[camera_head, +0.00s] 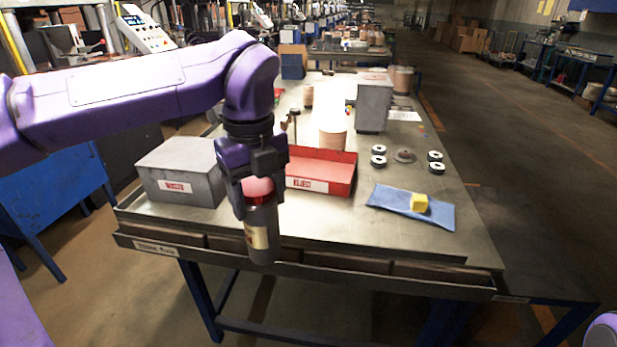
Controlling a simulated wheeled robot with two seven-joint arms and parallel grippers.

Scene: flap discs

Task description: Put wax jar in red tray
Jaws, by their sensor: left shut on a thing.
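My left gripper (257,192) comes down from above and is shut on a dark grey cylindrical jar with a red top and a cream label, the wax jar (262,238). The jar is upright, in front of the red tray and overlapping the table's front edge in the picture. How high it is above the table is hard to tell. The red tray (341,184) stands on the table just right of and behind my gripper, with a white label on its front wall. Its visible floor looks empty; its left part is hidden behind my gripper. My right gripper is out of view.
A grey metal box (165,160) stands left of the tray. Several small discs lie behind the cloth. A tan cylinder (333,132) stands behind the tray.

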